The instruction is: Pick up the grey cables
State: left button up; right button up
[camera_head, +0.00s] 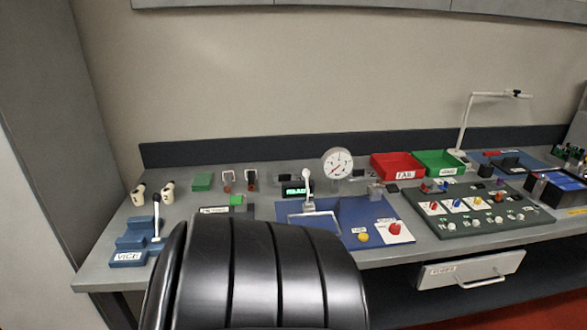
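I cannot make out any grey cables in this view; the workbench (95,270) carries many small items, and some are too small to tell. Neither of my grippers is in view. At the far right a dark tray (538,189) with a blue top and small parts beside it stands on the bench, partly cut off by the picture edge.
A large black ribbed shape (255,275), seemingly a chair back, blocks the bench front. A blue vice (130,240) is left, a blue mat (350,220) with a gauge (338,163) behind in the middle, red (397,158) and green (432,158) bins and a panel (445,225) right.

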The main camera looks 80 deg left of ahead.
aim_at(229, 181)
jog(key=u, duration=0.5)
jog(key=j+u, duration=0.1)
jog(key=u, duration=0.35)
jog(key=j+u, duration=0.1)
jog(key=u, duration=0.4)
jog(key=j+u, duration=0.1)
jog(key=u, duration=0.85)
jog(key=j+u, duration=0.15)
jog(key=u, duration=0.35)
